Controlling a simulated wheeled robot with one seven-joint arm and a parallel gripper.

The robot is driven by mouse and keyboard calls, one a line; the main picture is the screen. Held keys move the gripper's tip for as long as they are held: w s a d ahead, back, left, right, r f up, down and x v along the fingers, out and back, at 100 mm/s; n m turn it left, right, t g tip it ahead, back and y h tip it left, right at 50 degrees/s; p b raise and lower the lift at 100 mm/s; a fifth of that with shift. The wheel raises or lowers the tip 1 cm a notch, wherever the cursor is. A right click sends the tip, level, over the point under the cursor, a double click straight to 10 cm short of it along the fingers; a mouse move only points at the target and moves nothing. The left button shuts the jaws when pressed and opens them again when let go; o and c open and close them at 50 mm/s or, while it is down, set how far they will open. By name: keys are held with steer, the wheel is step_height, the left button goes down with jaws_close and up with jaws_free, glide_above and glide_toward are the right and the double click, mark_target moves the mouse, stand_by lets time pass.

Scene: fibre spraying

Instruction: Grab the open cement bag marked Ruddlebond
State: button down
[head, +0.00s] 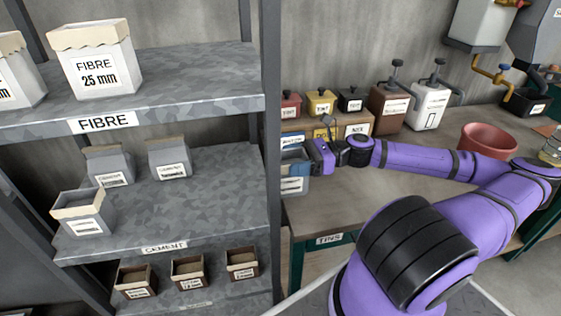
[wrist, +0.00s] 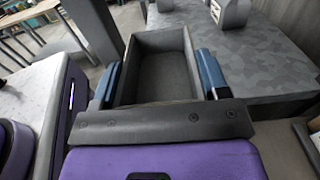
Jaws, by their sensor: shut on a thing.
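My gripper (head: 294,156) is shut on an open grey bag (head: 293,185), held beside the right post of the shelf rack, above the left end of the bench. Its label is too small to read, so I cannot tell if it says Ruddlebond. In the wrist view my gripper (wrist: 157,82) has its blue fingers on either side of the open bag (wrist: 158,42), whose grey inside shows. On the cement shelf (head: 215,195) stand another open bag (head: 84,222) at the front left and two closed grey bags (head: 112,168) (head: 171,160) behind, their labels unreadable.
The fibre shelf (head: 190,88) above carries fibre bags (head: 97,80). Small open boxes (head: 188,272) stand on the shelf below. The bench (head: 400,205) holds tint tins (head: 321,103), dispensers (head: 430,105) and a red bowl (head: 488,141). The cement shelf's right half is bare.

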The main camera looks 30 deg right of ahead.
steer(key=v, duration=1.1)
steer(key=shift+d, duration=0.25)
steer(key=shift+s+r, duration=0.1)
